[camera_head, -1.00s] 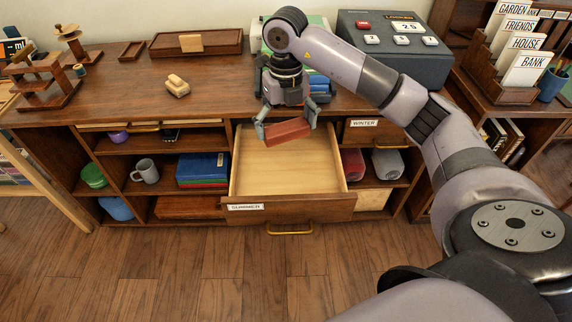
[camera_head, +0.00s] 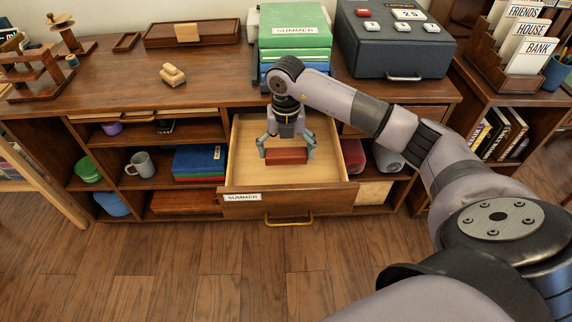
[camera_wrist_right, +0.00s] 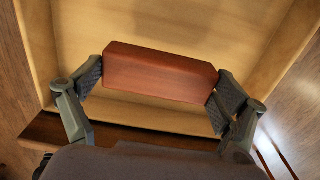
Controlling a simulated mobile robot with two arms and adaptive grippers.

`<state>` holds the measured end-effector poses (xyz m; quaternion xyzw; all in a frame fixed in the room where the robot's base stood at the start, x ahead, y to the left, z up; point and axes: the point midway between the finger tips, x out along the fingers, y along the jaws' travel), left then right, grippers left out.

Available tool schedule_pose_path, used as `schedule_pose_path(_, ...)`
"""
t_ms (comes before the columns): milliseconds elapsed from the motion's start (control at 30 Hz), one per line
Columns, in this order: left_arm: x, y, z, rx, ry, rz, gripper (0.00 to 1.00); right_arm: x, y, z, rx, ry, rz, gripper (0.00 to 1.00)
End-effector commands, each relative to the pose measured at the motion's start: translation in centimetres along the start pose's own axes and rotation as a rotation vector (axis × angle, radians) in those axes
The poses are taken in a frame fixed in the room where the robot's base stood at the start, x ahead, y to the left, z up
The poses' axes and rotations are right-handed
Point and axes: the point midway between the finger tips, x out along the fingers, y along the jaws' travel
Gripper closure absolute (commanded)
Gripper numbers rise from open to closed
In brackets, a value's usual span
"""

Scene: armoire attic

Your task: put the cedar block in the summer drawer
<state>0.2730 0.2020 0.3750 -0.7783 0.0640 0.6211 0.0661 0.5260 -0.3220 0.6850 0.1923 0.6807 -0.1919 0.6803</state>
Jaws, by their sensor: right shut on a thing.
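The reddish-brown cedar block (camera_head: 286,156) is between the fingers of my right gripper (camera_head: 286,150), which is shut on its two ends. It also shows in the right wrist view (camera_wrist_right: 160,77), gripped end to end by my right gripper (camera_wrist_right: 160,95). The summer drawer (camera_head: 290,197), with a SUMMER label on its front, is pulled open. The block is over or inside the drawer's pale interior; I cannot tell whether it touches the floor. The drawer looks otherwise empty. My left gripper is not in view.
Green and blue boxes (camera_head: 295,38), one labelled SUMMER, stand on the dresser top behind the arm. A pale block-like item (camera_head: 172,75) lies on the left of the top. Shelves flank the drawer.

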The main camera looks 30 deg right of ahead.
Motion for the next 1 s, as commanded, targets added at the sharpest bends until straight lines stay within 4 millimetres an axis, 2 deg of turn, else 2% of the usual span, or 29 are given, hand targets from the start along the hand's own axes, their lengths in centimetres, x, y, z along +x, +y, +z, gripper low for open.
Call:
schedule_pose_path(167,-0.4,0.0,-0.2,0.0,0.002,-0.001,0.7,1.2,0.0,0.0,0.0,0.0,-0.001,0.38)
schedule_pose_path(433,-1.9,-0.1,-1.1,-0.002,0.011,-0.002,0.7,4.9,0.0,-0.1,0.0,0.002,-0.001,0.38)
schedule_pose_path(833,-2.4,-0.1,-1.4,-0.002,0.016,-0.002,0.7,5.2,0.0,0.0,0.0,0.0,-0.001,0.38)
schedule_pose_path(867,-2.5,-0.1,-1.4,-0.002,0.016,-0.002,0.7,5.1,0.0,0.0,-0.001,0.0,-0.001,0.07)
schedule_pose_path(1000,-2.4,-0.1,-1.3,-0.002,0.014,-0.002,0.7,5.1,0.0,0.0,0.0,0.0,-0.001,0.0)
